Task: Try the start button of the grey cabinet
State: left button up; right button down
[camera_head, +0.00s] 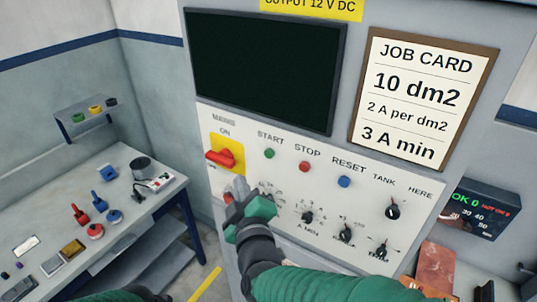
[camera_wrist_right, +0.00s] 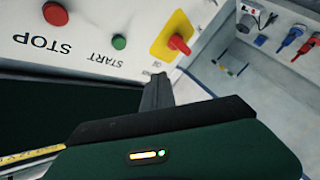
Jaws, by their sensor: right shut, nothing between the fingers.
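The grey cabinet (camera_head: 372,22) fills the middle of the head view, with a white control panel (camera_head: 325,188) below a dark screen (camera_head: 265,70). The green START button (camera_head: 269,153) sits between the red mains switch (camera_head: 222,157) on its yellow plate and the red STOP button (camera_head: 304,166). My right gripper (camera_head: 240,192) is shut and empty, in front of the panel, below and left of START in the picture. In the right wrist view the panel appears upside down; its finger (camera_wrist_right: 157,92) is apart from the START button (camera_wrist_right: 119,41). My left gripper is out of view.
A blue RESET button (camera_head: 344,181) and several black knobs (camera_head: 393,211) are on the same panel. A job card (camera_head: 421,95) hangs beside the screen. A workbench (camera_head: 128,222) with small tools stands left. A small display box (camera_head: 484,211) is at the right.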

aim_at(269, 154)
jog(key=w+d+b, duration=0.2)
jog(key=w+d, duration=0.3)
jog(key=w, duration=0.1)
jog(key=shift+w+r, duration=0.15)
jog(key=shift+w, duration=0.05)
jog(key=shift+a, duration=0.1)
dwell(0.5)
dwell(0.4)
jog(key=shift+w, duration=0.1)
dwell(0.9)
jog(key=shift+w+d+b, duration=0.2)
jog(key=shift+d+b, duration=0.15)
